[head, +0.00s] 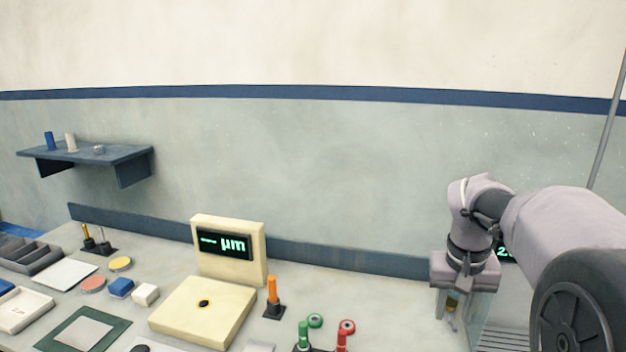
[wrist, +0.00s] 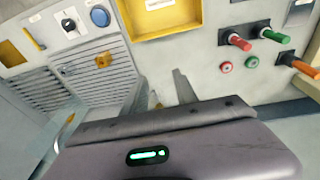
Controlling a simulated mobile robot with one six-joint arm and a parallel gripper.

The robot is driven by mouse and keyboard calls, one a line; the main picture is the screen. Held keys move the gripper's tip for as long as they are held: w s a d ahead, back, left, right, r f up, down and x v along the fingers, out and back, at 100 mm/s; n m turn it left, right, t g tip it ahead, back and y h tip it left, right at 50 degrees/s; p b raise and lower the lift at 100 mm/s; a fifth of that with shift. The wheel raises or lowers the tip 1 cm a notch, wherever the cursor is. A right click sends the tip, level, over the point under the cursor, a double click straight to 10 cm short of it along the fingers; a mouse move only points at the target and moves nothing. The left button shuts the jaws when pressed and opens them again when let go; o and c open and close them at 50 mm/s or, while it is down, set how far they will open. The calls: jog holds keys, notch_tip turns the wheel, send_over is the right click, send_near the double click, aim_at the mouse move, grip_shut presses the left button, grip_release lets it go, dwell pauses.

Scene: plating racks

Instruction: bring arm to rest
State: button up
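My arm reaches in from the right of the head view. My gripper (head: 458,318) hangs pointing down near the right end of the bench. Its two fingers stand apart, so it looks open. In the wrist view the gripper (wrist: 162,88) shows its dark front edge and body with a green light. The fingers rise beyond that edge with a gap between them. A small brass-coloured thing (head: 452,302) shows between the fingers in the head view; I cannot tell whether it lies behind them. I see nothing clearly held.
A cream gauge with a µm display (head: 231,244) stands on the bench behind a cream plate (head: 203,309). An orange-handled probe (head: 272,291) and red (head: 341,340) and green (head: 303,334) handles are nearby. A wall shelf (head: 95,155) is at left. A vented panel (wrist: 95,70) is near the gripper.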

jog(key=s+a+f+t+y+b, duration=0.1)
jog(key=s+a+t+b, duration=0.1)
jog(key=s+a, duration=0.6)
jog(key=s+a+f+m+t+y+b, duration=0.1)
jog(key=s+a+f+t+y+b, duration=0.1)
jog(key=s+a, duration=0.7)
jog(key=s, duration=0.7)
jog(key=shift+s, duration=0.15)
